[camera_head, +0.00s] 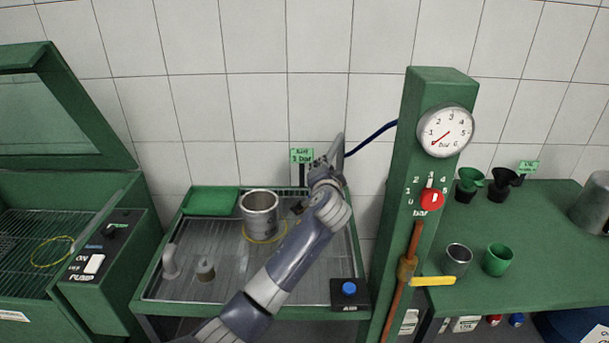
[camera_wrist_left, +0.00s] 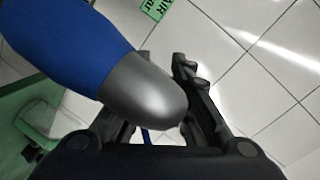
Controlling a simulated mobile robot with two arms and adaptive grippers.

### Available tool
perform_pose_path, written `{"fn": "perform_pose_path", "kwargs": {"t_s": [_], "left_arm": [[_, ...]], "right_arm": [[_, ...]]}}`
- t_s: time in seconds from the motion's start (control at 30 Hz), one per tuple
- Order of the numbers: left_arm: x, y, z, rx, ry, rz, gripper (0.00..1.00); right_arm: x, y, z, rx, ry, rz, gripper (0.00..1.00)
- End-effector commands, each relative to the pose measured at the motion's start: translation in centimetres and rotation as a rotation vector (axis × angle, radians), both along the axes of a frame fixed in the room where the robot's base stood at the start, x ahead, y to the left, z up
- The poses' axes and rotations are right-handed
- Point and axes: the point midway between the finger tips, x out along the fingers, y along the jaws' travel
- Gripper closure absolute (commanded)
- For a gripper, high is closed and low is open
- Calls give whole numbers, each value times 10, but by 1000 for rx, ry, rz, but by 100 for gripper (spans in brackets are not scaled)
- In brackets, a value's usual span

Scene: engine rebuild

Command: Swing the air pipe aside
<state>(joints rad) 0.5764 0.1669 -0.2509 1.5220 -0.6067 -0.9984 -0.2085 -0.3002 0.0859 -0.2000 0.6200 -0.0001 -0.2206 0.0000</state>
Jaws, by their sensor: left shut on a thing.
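The air pipe (camera_head: 338,148) shows as a short grey piece at the back of the wash tray, beside the green air sign. A dark blue hose (camera_head: 372,137) runs from it to the green post. My left gripper (camera_head: 322,172) is at the pipe, shut on it; my own wrist hides most of the grip in the head view. In the left wrist view, the pipe's blue sleeve and grey rounded end (camera_wrist_left: 145,88) fill the left and middle, close to the camera, with the dark fingers (camera_wrist_left: 160,105) around it. My right gripper is not in view.
A metal cylinder (camera_head: 259,214) stands on the grated tray (camera_head: 205,250) left of my arm. A box with a blue button (camera_head: 349,290) sits at the tray's front right. The green post (camera_head: 398,205) with gauge (camera_head: 446,131) and yellow lever (camera_head: 432,281) stands close on the right.

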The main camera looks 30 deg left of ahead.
Motion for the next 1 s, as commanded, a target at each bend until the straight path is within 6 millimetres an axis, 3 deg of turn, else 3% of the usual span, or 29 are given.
{"fn": "perform_pose_path", "kwargs": {"t_s": [0.1,0.4,1.0], "left_arm": [[4,-17,-6,-5,1,62,100],[9,-39,-3,-1,2,173,100],[11,-43,-1,1,3,206,100]], "right_arm": [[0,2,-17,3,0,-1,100],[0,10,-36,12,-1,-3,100],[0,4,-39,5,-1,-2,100]]}}
